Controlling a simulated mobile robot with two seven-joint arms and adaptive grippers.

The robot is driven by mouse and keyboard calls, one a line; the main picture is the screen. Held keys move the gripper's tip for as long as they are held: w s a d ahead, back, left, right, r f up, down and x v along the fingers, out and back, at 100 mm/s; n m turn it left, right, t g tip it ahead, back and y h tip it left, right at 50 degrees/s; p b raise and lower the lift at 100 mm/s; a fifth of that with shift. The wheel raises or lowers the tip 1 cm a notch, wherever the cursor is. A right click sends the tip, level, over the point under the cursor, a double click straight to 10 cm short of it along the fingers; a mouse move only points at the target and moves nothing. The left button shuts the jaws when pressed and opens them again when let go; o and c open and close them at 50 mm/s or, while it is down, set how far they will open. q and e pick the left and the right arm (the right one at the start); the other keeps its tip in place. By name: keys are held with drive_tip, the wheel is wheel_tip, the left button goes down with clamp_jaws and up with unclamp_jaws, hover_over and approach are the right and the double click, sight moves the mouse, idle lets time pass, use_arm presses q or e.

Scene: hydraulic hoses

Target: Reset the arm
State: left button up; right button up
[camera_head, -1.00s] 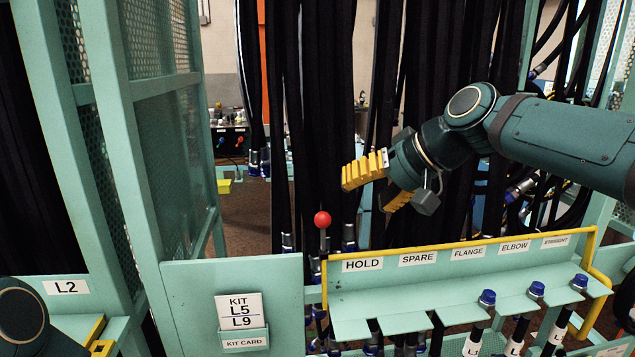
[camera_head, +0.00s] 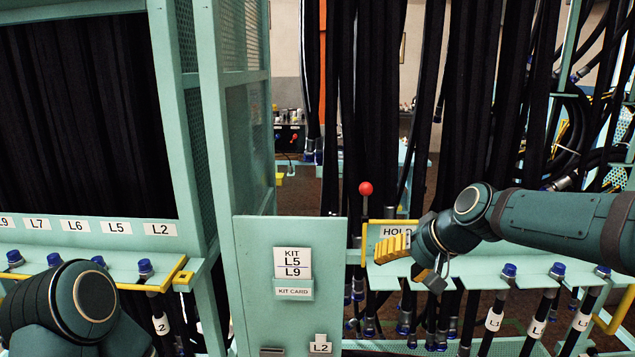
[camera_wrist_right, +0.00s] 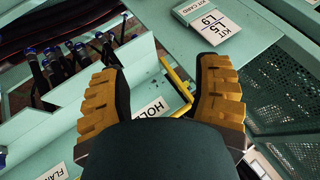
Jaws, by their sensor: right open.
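My right gripper (camera_head: 402,258) is in front of the teal hose rack (camera_head: 455,268) at the right, near the HOLD label (camera_head: 396,230). Its yellow ridged fingers also show in the right wrist view (camera_wrist_right: 160,95), spread apart with nothing between them. My left arm shows at the lower left in the head view, but its gripper is out of the picture.
A panel with a KIT L5 L9 card (camera_head: 293,263) stands in the middle. A red-knobbed lever (camera_head: 366,189) rises beside the right rack. A left rack (camera_head: 120,267) holds capped hoses below labels. Black hoses hang behind.

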drive_tip(key=s+a+f+g+h+b, duration=0.1)
drive_tip(key=s+f+b, duration=0.1)
drive_tip(key=f, duration=1.3)
drive_tip(key=s+a+f+g+h+b, duration=0.1)
drive_tip(key=s+f+b, duration=0.15)
drive_tip(key=f, duration=1.25)
use_arm(q)
wheel_tip(320, 180, down, 8)
drive_tip(key=b, duration=0.2)
drive_tip(key=shift+s+d, duration=0.2)
drive_tip(key=shift+s, duration=0.2)
use_arm(e)
drive_tip(key=s+a+f+g, duration=0.1)
drive_tip(key=s+a+f, duration=0.2)
drive_tip(key=s+f, duration=1.3)
wheel_tip(320, 180, down, 2)
drive_tip(key=shift+s+f+g, duration=0.2)
drive_tip(key=shift+s+g, duration=0.1)
drive_tip(key=shift+s, duration=0.05)
use_arm(q)
drive_tip(key=shift+r, duration=0.1)
use_arm(e)
drive_tip(key=shift+m, duration=0.3)
